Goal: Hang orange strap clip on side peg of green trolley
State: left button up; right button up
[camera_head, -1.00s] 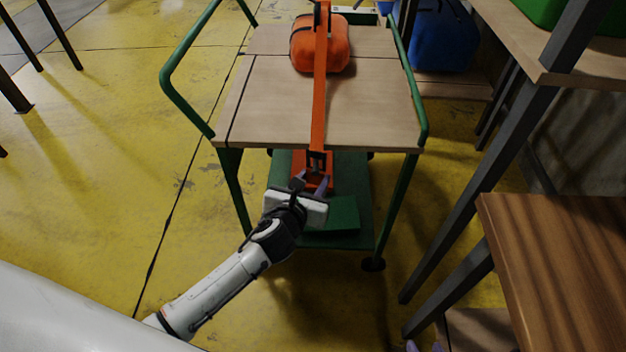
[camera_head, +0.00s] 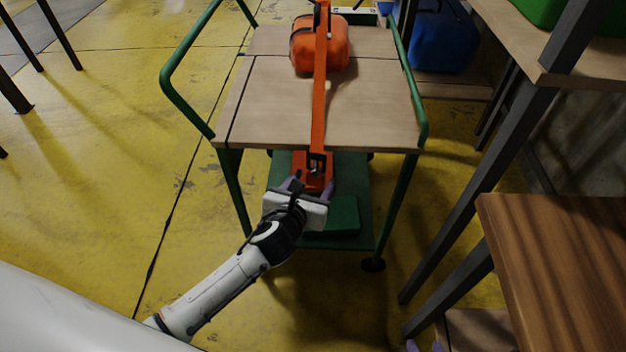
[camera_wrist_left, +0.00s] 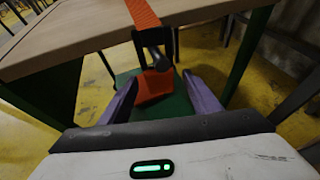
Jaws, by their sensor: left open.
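The orange strap (camera_head: 319,110) runs from an orange bag (camera_head: 321,45) across the top of the green trolley (camera_head: 194,118) and over its near edge. Its dark clip (camera_head: 317,162) hangs at that edge; it also shows in the left wrist view (camera_wrist_left: 141,52). A dark, rod-like peg (camera_wrist_left: 157,60) shows at the clip; I cannot tell whether the clip is fully around it. My left gripper (camera_head: 310,180) is open just below and in front of the clip.
A wooden table (camera_head: 560,260) with dark legs stands close on the right. A blue bag (camera_head: 443,38) is behind.

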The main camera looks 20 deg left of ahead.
pick_arm(q)
jog(key=p+v, duration=0.2)
jog(key=v, duration=0.7)
jog(key=s+f+n+g+h+p, duration=0.1)
jog(key=s+f+n, duration=0.1)
jog(key=s+n, duration=0.4)
jog(key=s+d+f+n+g+h+p, duration=0.1)
jog(key=s+n, duration=0.5)
jog(key=n, duration=1)
jog(key=s+f+n+g+p, duration=0.1)
jog(key=s+f+n, duration=0.4)
jog(key=n, duration=0.6)
jog(key=shift+s+d+n+g+h+p, duration=0.2)
jog(key=shift+s+n+g+h+p, duration=0.15)
jog(key=shift+s+g, duration=0.6)
pick_arm(e)
jog(key=shift+s+d+r, duration=0.15)
jog(key=shift+r, duration=0.8)
jog(key=shift+s+d+r, duration=0.1)
jog(key=shift+s+r, duration=0.05)
jog(key=shift+r, duration=0.8)
